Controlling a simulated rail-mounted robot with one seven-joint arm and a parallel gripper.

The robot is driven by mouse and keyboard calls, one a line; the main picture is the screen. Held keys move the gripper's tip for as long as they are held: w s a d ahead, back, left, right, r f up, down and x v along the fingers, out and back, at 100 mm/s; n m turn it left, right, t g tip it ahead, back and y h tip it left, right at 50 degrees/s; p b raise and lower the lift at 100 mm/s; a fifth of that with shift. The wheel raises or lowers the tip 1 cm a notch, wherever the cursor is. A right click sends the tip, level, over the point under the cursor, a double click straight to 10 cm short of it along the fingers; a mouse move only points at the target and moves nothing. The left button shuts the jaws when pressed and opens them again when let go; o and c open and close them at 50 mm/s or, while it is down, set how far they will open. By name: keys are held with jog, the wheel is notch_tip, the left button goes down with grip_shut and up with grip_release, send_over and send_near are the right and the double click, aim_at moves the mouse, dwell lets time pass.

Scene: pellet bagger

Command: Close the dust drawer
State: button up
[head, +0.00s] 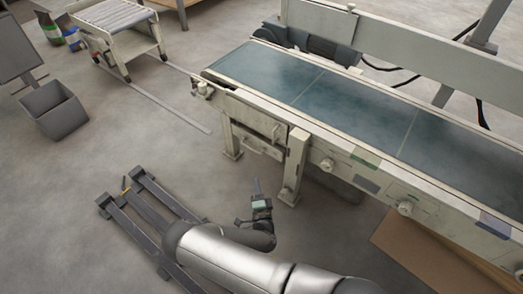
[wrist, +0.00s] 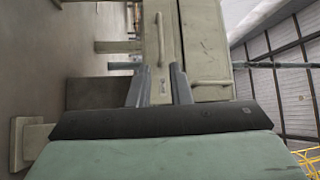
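The dust drawer (head: 260,146) is a pale cream unit with a bar handle, low under the near side of the conveyor between two legs. In the wrist view, turned sideways, its front (wrist: 152,55) shows with the bar handle (wrist: 160,38). How far it stands out cannot be told clearly. My gripper (head: 256,186) is below and in front of it in the head view, pointing toward the conveyor. In the wrist view the two dark fingers of my gripper (wrist: 159,88) are apart, with the drawer front visible between and beyond them. Nothing is held; contact is not clear.
The conveyor with its blue-green belt (head: 335,95) stands above the drawer; a leg (head: 293,170) is right of my gripper. A brown board (head: 420,255) lies at lower right. A grey bin (head: 55,110) and a roller stand (head: 125,40) are at left. Floor between is clear.

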aim_at(250, 148)
jog(key=shift+w+a+r+b, duration=0.45)
jog(key=shift+w+b, duration=0.55)
jog(key=shift+w, duration=1.8)
jog(key=shift+w+a+r+b, duration=0.4)
jog(key=shift+w+b, duration=0.55)
jog(key=shift+w, duration=1.8)
jog(key=shift+w+a+r+b, duration=0.3)
jog(key=shift+w+a+b, duration=0.5)
jog(key=shift+w, duration=2)
jog(key=shift+d, duration=0.25)
grip_shut()
